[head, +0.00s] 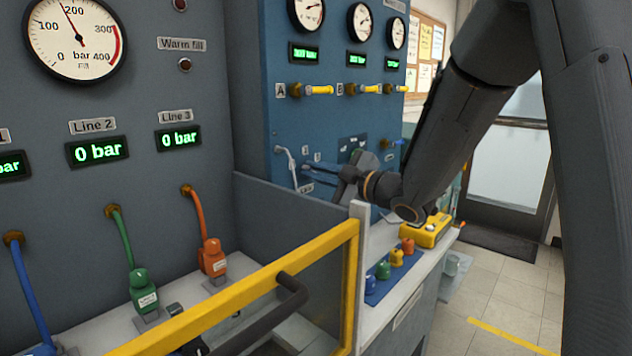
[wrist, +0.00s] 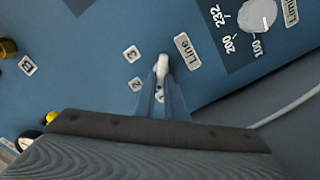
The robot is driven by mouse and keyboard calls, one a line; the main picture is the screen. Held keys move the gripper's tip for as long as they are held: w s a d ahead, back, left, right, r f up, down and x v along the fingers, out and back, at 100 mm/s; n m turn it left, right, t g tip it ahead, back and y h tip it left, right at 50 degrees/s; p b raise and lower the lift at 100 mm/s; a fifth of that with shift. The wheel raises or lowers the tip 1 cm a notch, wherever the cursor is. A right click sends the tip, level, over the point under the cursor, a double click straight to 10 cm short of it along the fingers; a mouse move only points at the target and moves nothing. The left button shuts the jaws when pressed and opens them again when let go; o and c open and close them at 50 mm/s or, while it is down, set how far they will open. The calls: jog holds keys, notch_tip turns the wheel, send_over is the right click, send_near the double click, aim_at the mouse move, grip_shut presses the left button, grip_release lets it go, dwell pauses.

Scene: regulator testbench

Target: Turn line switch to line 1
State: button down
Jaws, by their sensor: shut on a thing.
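The line switch (wrist: 162,66) is a small white lever on the blue panel, beside the "Line" label (wrist: 187,51) in the wrist view. Labels 3 (wrist: 131,53) and 2 (wrist: 134,83) are to its left; another small label lies partly hidden between my fingers. My gripper (wrist: 162,78) is shut on the switch, one finger on each side. In the head view my gripper (head: 306,166) reaches the lower part of the blue panel (head: 315,125), and the switch is hard to make out there.
A limit dial (wrist: 257,16) is at upper right. In the head view, a yellow-framed guard (head: 240,295) stands in front, and a blue mat (head: 392,281) with coloured fittings lies on the bench.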

jog(key=shift+f+n+b, duration=0.15)
jog(key=shift+n+b, duration=0.85)
jog(key=shift+n, duration=0.1)
jog(key=c, duration=1.8)
grip_release()
jog(key=shift+a, duration=0.1)
jog(key=shift+b+v, duration=0.45)
jog(key=shift+v, duration=3.5)
